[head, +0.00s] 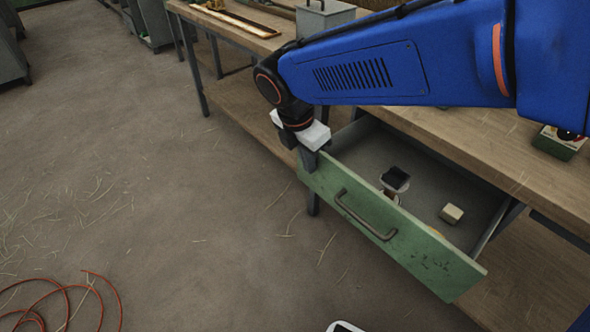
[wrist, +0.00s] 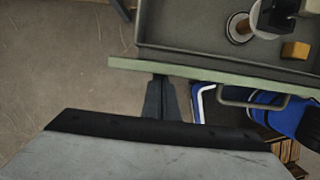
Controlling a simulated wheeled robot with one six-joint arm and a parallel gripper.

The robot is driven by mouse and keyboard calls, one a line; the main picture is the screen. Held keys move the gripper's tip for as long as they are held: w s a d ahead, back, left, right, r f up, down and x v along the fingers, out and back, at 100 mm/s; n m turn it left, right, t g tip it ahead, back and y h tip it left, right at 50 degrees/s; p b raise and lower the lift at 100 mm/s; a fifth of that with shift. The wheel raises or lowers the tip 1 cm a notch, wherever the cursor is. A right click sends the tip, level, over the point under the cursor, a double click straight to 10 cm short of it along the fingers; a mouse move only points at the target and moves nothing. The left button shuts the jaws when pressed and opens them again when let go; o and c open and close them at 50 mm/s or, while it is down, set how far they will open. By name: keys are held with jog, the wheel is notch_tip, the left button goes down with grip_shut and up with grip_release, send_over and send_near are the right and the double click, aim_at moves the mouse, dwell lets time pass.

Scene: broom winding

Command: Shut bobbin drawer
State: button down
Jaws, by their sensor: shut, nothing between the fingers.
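The bobbin drawer (head: 385,222) stands pulled out from under the wooden workbench in the head view, with a green front and a metal bar handle (head: 364,218). Inside lie a bobbin with a dark block over it (head: 395,180) and a pale block (head: 451,213). My gripper (head: 309,160) is shut and empty at the left end of the drawer front. In the wrist view the shut fingers (wrist: 160,98) point at the green drawer front (wrist: 210,73), just outside it. I cannot tell whether they touch it. The handle (wrist: 252,100) is to their right.
The workbench (head: 450,130) runs above the drawer, with a grey box (head: 324,17) and a framed tray (head: 236,20) at its far end. A green box (head: 559,142) is at the right. An orange cable (head: 65,290) lies on the floor. The floor left of the drawer is mostly clear.

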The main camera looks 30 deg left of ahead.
jog(key=w+d, duration=0.3)
jog(key=w, duration=0.6)
jog(key=w+d, duration=0.4)
jog(key=w, duration=0.6)
jog(key=shift+w+r, duration=0.1)
jog(key=shift+w, duration=0.1)
